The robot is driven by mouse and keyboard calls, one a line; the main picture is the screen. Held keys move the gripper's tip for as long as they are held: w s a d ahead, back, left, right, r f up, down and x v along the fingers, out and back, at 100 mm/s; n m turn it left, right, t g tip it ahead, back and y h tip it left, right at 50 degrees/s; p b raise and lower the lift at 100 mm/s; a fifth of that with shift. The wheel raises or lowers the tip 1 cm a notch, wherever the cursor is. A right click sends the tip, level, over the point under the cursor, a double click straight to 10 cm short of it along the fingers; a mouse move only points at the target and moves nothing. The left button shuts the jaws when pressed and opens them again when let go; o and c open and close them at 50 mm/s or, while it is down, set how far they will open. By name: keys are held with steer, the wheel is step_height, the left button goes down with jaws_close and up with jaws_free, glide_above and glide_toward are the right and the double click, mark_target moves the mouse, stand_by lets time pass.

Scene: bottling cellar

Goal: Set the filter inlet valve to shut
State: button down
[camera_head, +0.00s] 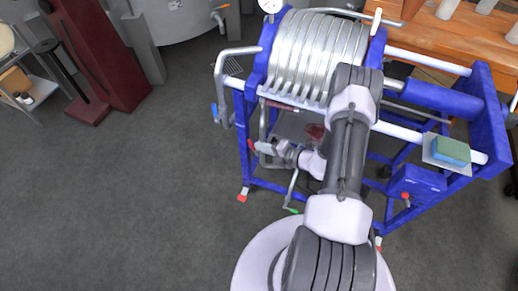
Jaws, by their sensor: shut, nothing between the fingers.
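The plate filter (318,50) stands in a blue frame, with silver plates and pipes on its left side. Several valve handles show: a blue handle (214,112) by the left pipe, a red handle (252,146) lower down, and a green handle (291,210) near the floor. No label is readable, so I cannot tell which is the filter inlet valve. My gripper (259,147) is small in view, shut and empty, its tips close beside the red handle. I cannot tell whether they touch. My arm hides part of the frame and pipework.
A sponge (451,151) lies on a plate at the frame's right end. A wooden table (440,35) stands behind. A steel tank (190,18) is at the back, and a dark red stand (95,50) at the left. The grey floor (130,200) at left is clear.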

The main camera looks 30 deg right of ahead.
steer(key=shift+w+a+f, duration=0.25)
steer(key=shift+w, duration=0.35)
steer(key=shift+r, duration=0.1)
